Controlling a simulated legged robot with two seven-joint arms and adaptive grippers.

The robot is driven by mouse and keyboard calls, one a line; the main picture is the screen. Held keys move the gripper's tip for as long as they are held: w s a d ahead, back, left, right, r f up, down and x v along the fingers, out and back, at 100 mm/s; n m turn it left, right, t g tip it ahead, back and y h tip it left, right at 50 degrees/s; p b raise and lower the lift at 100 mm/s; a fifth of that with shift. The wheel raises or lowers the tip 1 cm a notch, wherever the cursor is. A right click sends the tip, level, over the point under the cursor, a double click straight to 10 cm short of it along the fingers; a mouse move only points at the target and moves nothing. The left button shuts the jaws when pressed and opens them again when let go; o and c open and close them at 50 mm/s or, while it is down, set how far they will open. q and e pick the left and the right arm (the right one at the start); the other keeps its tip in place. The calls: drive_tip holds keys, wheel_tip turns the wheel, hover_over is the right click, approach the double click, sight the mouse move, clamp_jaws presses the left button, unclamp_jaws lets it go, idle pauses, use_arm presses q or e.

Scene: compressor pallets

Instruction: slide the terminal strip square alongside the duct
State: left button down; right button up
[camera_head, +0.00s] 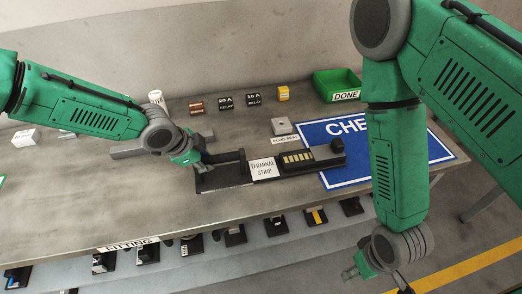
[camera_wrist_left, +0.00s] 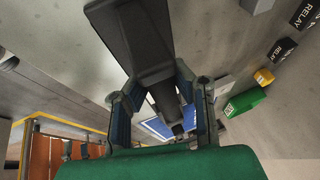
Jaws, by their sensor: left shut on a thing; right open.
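The terminal strip (camera_head: 295,160) is a long black bar with a white label and a row of pale terminals. It lies on the bench, its right part over the blue mat. My left gripper (camera_head: 203,160) is shut on dark upright parts at its left end. In the left wrist view the strip (camera_wrist_left: 135,35) runs between the fingers of the left gripper (camera_wrist_left: 163,105). A plain grey bar (camera_head: 128,151), seemingly the duct, lies behind and left, partly hidden by my left wrist. My right gripper (camera_head: 380,275) is open and empty, low at the bench's front right.
A blue mat (camera_head: 348,177) lies at the right of the bench. Relay blocks (camera_head: 226,104), a yellow block (camera_head: 283,93), a plug label block (camera_head: 282,127) and a green DONE bin (camera_head: 335,86) stand behind. Several parts sit on a lower shelf. The bench front is clear.

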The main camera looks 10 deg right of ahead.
use_arm(q)
drive_tip(key=shift+w+a+p, duration=0.1)
drive_tip(key=shift+a+p, duration=0.2)
drive_tip(key=shift+a, duration=0.6)
drive_tip(key=shift+a+p, duration=0.4)
drive_tip(key=shift+a, duration=0.5)
drive_tip(key=a, duration=0.3)
drive_tip(key=a+p, duration=0.1)
drive_tip(key=a, duration=0.2)
drive_tip(key=shift+w+a+f, duration=0.1)
drive_tip(key=shift+w+a, duration=0.1)
drive_tip(key=shift+w+a+p, duration=0.15)
drive_tip(key=shift+a+p, duration=0.15)
drive_tip(key=shift+a, duration=1.2)
drive_tip(key=shift+a+f, duration=0.1)
drive_tip(key=shift+a, duration=0.4)
drive_tip(key=c, duration=1.3)
unclamp_jaws()
